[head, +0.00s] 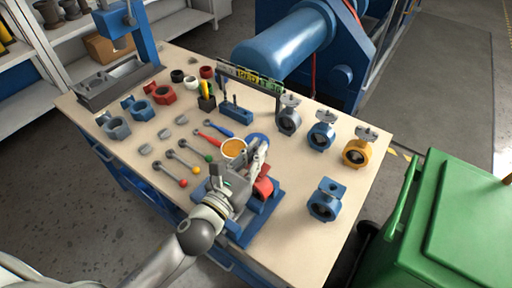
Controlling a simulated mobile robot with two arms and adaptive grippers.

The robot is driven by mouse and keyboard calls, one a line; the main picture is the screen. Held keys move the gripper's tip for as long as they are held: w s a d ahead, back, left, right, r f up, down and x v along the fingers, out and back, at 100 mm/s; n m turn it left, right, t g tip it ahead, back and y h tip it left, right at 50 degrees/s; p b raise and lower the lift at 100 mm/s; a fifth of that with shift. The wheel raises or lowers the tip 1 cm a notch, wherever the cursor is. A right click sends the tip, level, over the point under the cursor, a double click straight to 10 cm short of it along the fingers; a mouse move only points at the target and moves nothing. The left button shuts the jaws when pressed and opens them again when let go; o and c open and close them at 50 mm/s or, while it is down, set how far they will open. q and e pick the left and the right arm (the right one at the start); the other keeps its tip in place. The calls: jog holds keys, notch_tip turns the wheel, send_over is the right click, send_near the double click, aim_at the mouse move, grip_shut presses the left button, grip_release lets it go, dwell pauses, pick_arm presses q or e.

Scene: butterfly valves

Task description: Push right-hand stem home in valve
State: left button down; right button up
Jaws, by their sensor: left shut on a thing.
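My left gripper (258,160) is low over the near middle of the bench, at a red valve body (264,188) on a blue fixture (240,234). It is shut on a small part, seemingly a stem, mostly hidden by the fingers. I cannot tell how deep that stem sits in the valve. A blue round part (257,140) shows just behind the fingers. Three rods with red (183,183), yellow (196,169) and green (208,158) ball ends lie left of the gripper. My right gripper is not in view.
A blue valve (324,201) stands right of the fixture; grey (289,118), blue (321,134) and orange (357,151) valves stand behind it. An orange-filled cup (233,149) is close to the gripper. A green bin (450,225) stands beyond the right edge.

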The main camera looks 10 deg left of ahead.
pick_arm(q)
jog(key=shift+f+b, duration=0.85)
jog(key=shift+f, duration=0.55)
jog(key=shift+s+f+b, duration=0.15)
jog(key=shift+f+b, duration=0.45)
jog(key=shift+f, duration=0.1)
jog(key=shift+s+f+b, duration=0.15)
jog(key=shift+f+b, duration=0.45)
jog(key=shift+f, duration=0.05)
dwell(1.5)
jog(key=c, duration=1.6)
grip_release()
jog(key=shift+o, duration=0.5)
notch_tip(320, 180, up, 3)
jog(key=p, duration=0.3)
jog(key=shift+w, duration=0.15)
notch_tip(320, 180, up, 2)
jog(key=p, duration=0.2)
jog(key=shift+w+r+p, duration=0.15)
jog(key=shift+r+p, duration=0.05)
jog(key=shift+p, duration=0.1)
notch_tip(320, 180, up, 2)
jog(key=shift+r+p, duration=0.15)
jog(key=shift+p, duration=0.95)
